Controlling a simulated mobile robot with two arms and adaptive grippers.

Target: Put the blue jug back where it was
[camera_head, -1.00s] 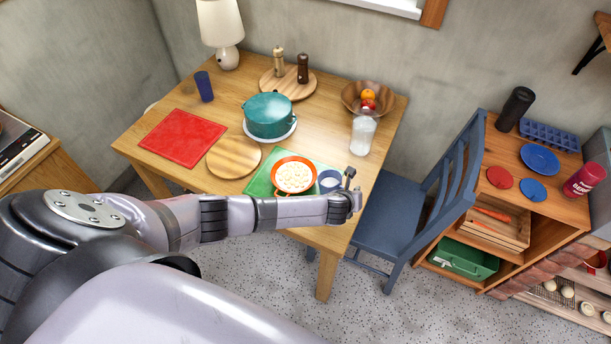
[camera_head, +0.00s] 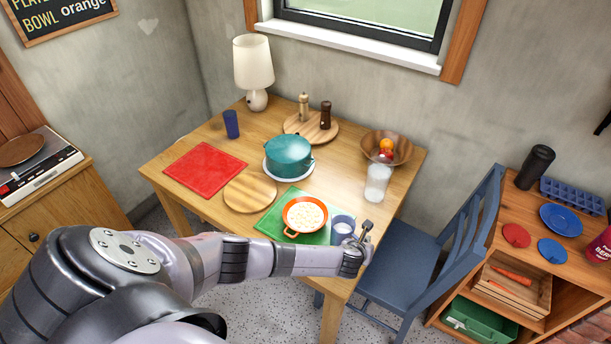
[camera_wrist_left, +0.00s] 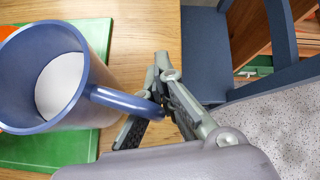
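The blue jug (camera_head: 343,226) is upright at the right end of the green mat (camera_head: 268,222), beside the orange bowl. It has a white inside. In the left wrist view the jug (camera_wrist_left: 88,95) fills the left side, and its handle points right into my left gripper. My left gripper (camera_head: 366,230) is at the jug's right side. In the left wrist view its fingers (camera_wrist_left: 158,95) are closed around the handle. The jug's underside is hidden, so I cannot tell whether it touches the mat. My right gripper is not in view.
The orange bowl (camera_head: 303,215) stands close left of the jug. Behind are a teal pot (camera_head: 288,155), a milky glass (camera_head: 377,183) and a wooden fruit bowl (camera_head: 404,149). A round board (camera_head: 250,194) and red mat (camera_head: 204,168) lie left. A blue chair (camera_head: 455,235) stands at the right.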

